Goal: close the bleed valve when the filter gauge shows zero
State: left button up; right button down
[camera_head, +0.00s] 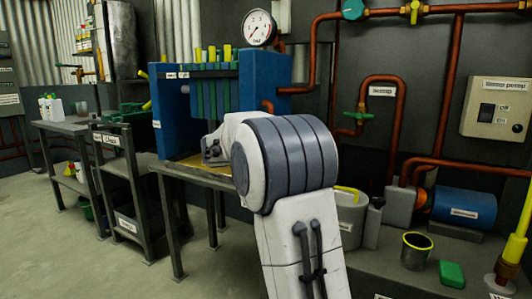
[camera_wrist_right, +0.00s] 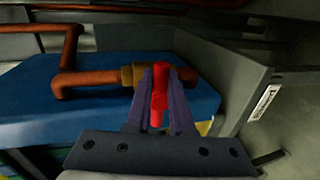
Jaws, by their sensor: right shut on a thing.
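A round white gauge (camera_head: 258,27) stands on top of the blue filter press (camera_head: 266,80) in the head view. Its needle seems to point to the lower left, but the dial is too small to read surely. In the right wrist view a copper pipe (camera_wrist_right: 92,82) carries a brass valve body (camera_wrist_right: 127,76) with a red lever (camera_wrist_right: 158,96). The lever lies across the pipe's line. My right gripper (camera_wrist_right: 160,72) is shut on the red lever, one finger on each side. In the head view my arm hides the gripper and valve. My left gripper is not in view.
A wall panel with copper pipes (camera_head: 322,50) and a green valve (camera_head: 356,115) is at the right. A grey bench below holds a blue motor (camera_head: 464,206), a dark cup (camera_head: 416,250) and a green block (camera_head: 451,274).

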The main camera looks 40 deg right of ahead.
jog(key=shift+f, duration=0.1)
jog(key=c, duration=0.8)
grip_release()
jog(key=p+v, duration=0.2)
jog(key=v, duration=0.8)
jog(key=shift+a+p, duration=0.25)
jog(key=shift+p, duration=0.1)
jog(key=shift+s, duration=0.1)
